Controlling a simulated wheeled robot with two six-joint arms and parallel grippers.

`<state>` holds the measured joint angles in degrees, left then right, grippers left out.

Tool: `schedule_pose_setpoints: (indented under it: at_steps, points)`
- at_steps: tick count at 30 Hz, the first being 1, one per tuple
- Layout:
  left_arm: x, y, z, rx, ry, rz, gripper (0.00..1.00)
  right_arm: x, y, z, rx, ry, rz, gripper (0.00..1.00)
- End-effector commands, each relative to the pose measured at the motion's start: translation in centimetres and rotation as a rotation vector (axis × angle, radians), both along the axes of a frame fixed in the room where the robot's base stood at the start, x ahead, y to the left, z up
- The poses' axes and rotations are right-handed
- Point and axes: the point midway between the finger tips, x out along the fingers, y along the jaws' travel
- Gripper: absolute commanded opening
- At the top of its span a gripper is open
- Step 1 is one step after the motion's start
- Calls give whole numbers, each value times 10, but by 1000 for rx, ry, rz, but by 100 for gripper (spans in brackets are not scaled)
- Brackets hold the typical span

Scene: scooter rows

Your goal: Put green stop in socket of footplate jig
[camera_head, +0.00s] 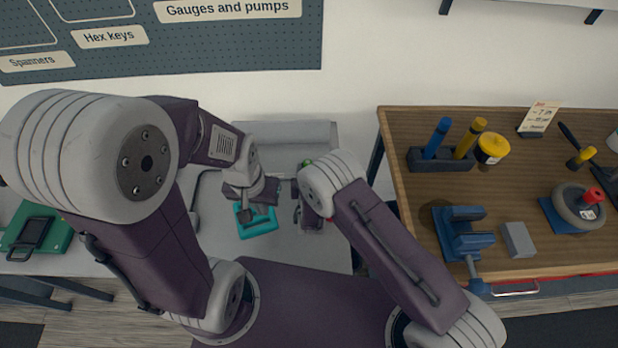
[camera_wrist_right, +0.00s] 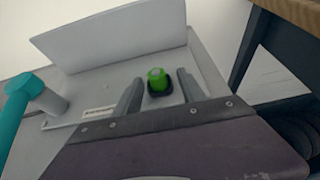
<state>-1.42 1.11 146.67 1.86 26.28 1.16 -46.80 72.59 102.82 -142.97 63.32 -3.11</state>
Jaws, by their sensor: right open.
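The green stop (camera_wrist_right: 157,76) stands upright in a small dark round seat (camera_wrist_right: 160,92) on a grey surface. In the head view only a bit of green (camera_head: 307,162) shows beside my right wrist. My right gripper (camera_wrist_right: 159,88) is open, its two fingers apart on either side of the stop; I cannot tell whether they touch it. My left gripper (camera_head: 247,212) is at a teal handle-like part (camera_head: 258,225); its fingertips are too small to read. The teal part also shows at the left of the wrist view (camera_wrist_right: 18,105). I cannot make out the footplate jig's outline for certain.
A pale upright panel (camera_wrist_right: 115,40) stands behind the stop. A wooden bench (camera_head: 400,140) at right holds a blue vise (camera_head: 458,232), a marker block (camera_head: 440,160) and a wheel (camera_head: 578,204). A green case (camera_head: 38,232) lies at far left. My arms hide much of the middle.

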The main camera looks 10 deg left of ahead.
Motion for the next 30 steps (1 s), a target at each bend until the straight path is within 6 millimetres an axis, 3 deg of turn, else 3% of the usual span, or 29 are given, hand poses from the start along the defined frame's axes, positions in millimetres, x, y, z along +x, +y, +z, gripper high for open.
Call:
schedule_pose_setpoints:
  at_steps: [3, 9, 14, 24, 26, 27, 29, 30]
  points:
    - [0, 0, -1, 0, 0, 0, 0, -28, -3, 13, -1, -2, 8, 48]
    - [0, 0, -3, 0, 0, 0, 0, -61, -9, 29, 2, -6, 7, 48]
    - [0, 0, -3, 0, 0, 0, 0, -69, -12, 33, 4, -7, 6, 48]
    - [0, 0, -3, 0, 0, 0, 0, -68, -14, 35, 5, -8, -5, 48]
    - [0, 0, -3, 0, 0, 0, 0, -61, -29, 41, 10, -7, -66, 48]
    - [0, 0, -2, 0, 0, 0, 0, -53, -51, 48, 18, -1, -153, 48]
    - [0, 0, -2, 0, 0, 0, 0, -42, -102, 64, 44, 15, -356, 48]
    - [0, 0, -2, 0, 0, 0, 0, -40, -147, 75, 77, 34, -535, 48]
